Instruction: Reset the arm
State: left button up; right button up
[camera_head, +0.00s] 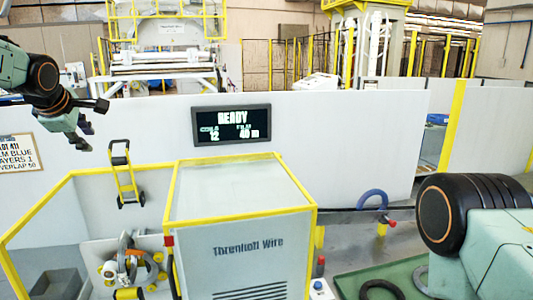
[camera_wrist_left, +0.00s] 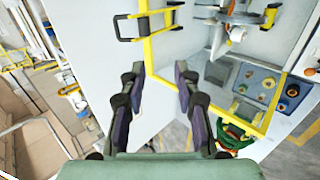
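My left gripper (camera_head: 84,136) hangs at the upper left of the head view, in front of the white wall and well above the floor. In the left wrist view its two fingers (camera_wrist_left: 160,85) stand apart with nothing between them. A large part of my right arm (camera_head: 475,235) fills the lower right of the head view. My right gripper is outside the frames.
A yellow-edged machine cabinet (camera_head: 245,250) stands in the middle. A display (camera_head: 232,124) reading READY hangs on the white wall (camera_head: 330,140). A yellow hand truck (camera_head: 126,178) and a coil mechanism (camera_head: 132,262) are at the left. A green mat (camera_head: 350,284) holds dark rings.

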pick_arm(q)
jog(key=s+d+f+m+g+h, duration=0.1)
jog(key=d+f+m, duration=0.25)
jog(key=f, duration=0.55)
jog(key=s+d+f+m+g+h, duration=0.15)
jog(key=d+f, duration=0.35)
jog(key=f, duration=0.5)
jog(key=s+d+f+m+g, duration=0.1)
jog(key=s+d+f+m, duration=0.25)
jog(key=s+f, duration=0.35)
jog(key=s+d+f+m+g, duration=0.15)
jog(key=s+d+f, duration=0.3)
jog(key=f, duration=0.55)
jog(key=s+d+f+m+g, duration=0.1)
jog(key=s+d+f+m, duration=0.15)
jog(key=s+f, duration=0.45)
jog(key=s+d+f+m+g, duration=0.1)
jog(key=s+f+m, duration=0.2)
jog(key=s, duration=0.8)
jog(key=s+f+m+g, duration=0.2)
jog(key=s+m, duration=0.2)
jog(key=s, duration=1.3)
notch_tip(320, 180, down, 25)
jog(key=b, duration=2.5)
jog(key=shift+s+f+m, duration=0.15)
jog(key=shift+s+m, duration=0.1)
jog(key=shift+m, duration=0.1)
